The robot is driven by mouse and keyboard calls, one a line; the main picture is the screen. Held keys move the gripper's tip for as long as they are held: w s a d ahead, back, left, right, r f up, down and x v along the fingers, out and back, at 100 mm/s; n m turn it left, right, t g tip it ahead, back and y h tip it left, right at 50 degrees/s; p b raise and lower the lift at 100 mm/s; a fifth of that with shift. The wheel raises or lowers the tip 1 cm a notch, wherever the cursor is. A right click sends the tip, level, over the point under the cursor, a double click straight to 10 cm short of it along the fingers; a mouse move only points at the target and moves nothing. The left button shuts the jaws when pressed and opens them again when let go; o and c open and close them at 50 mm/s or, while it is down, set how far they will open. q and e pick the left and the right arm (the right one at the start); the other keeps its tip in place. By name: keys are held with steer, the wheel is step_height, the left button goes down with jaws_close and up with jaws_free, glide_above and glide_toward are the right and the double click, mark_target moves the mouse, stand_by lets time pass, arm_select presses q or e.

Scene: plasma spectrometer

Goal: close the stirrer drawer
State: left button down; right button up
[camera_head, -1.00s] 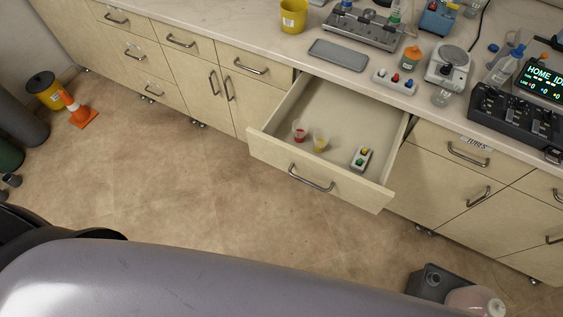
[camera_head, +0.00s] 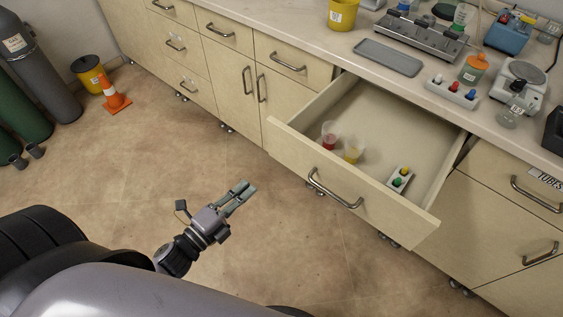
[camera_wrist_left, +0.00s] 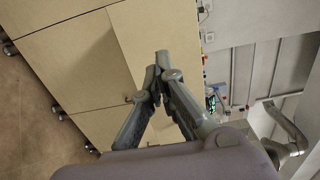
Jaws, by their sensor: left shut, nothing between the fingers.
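The stirrer drawer (camera_head: 345,185) is pulled out of the bench, with a metal bar handle (camera_head: 332,190) on its front. Inside it are a cup with red contents (camera_head: 329,136), a cup with yellow contents (camera_head: 352,151) and a small rack with green and yellow caps (camera_head: 399,179). My left gripper (camera_head: 247,190) is over the floor, left of the drawer front and apart from it, shut and empty. In the left wrist view its fingers (camera_wrist_left: 160,65) meet at the tips, with pale cabinet fronts behind them. My right gripper is not in view.
The bench top holds a grey tray (camera_head: 388,57), a rack with coloured caps (camera_head: 452,92), a balance (camera_head: 520,85) and a yellow bucket (camera_head: 342,14). An orange cone (camera_head: 115,97) and gas cylinders (camera_head: 40,70) stand at left. The floor before the cabinets is clear.

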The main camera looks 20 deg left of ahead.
mark_target(287, 150)
arm_select(q)
steer(key=x, duration=1.3)
steer(key=shift+w+d+f, duration=0.1)
steer(key=shift+w, duration=0.3)
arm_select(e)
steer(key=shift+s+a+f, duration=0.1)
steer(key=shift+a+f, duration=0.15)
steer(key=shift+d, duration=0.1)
arm_select(q)
steer(key=shift+w, duration=0.1)
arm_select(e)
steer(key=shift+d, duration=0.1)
